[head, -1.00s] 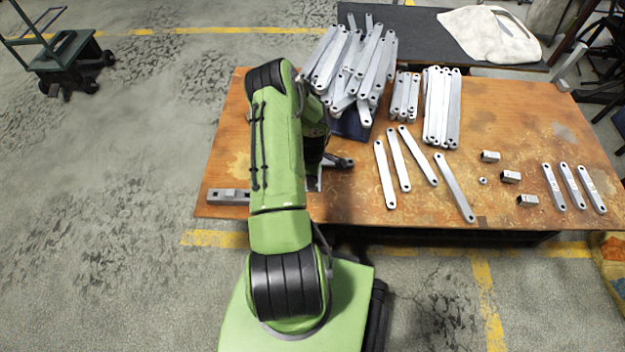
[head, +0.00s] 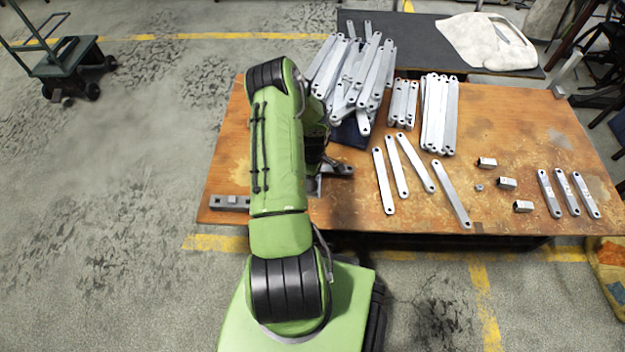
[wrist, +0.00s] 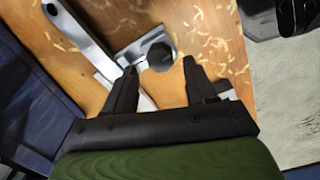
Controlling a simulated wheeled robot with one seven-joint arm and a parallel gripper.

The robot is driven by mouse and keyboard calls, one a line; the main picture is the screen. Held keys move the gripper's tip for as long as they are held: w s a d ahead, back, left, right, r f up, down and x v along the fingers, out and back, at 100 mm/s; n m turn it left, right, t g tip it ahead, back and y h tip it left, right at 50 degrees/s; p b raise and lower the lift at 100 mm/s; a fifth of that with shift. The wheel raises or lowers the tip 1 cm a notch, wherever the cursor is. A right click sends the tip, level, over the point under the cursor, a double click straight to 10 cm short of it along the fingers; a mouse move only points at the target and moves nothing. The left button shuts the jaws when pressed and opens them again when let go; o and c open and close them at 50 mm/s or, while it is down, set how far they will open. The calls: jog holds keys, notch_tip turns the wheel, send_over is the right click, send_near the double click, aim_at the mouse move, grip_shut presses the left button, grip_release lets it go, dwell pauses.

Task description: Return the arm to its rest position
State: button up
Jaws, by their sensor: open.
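My green arm reaches forward over the left part of the wooden table (head: 505,120). It hides most of my gripper in the head view. In the wrist view my gripper (wrist: 155,82) has its two black fingers apart, with nothing held between them. Beyond the fingertips is a metal fixture with a dark round knob (wrist: 160,56), above the wood. The fixture's grey base (head: 335,184) shows just right of my arm in the head view. I cannot tell whether the fingers touch it.
A heap of galvanized brackets (head: 352,75) lies in a dark blue bin (head: 350,132) close right of my arm. Stacked brackets (head: 438,115), several loose bars (head: 452,193) and small blocks (head: 507,183) cover the right. A cart (head: 68,65) stands far left. Floor left of the table is open.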

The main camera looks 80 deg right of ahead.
notch_tip(320, 180, up, 2)
jog(key=shift+r+p, duration=0.2)
jog(key=shift+p, duration=0.3)
jog(key=shift+f, duration=0.15)
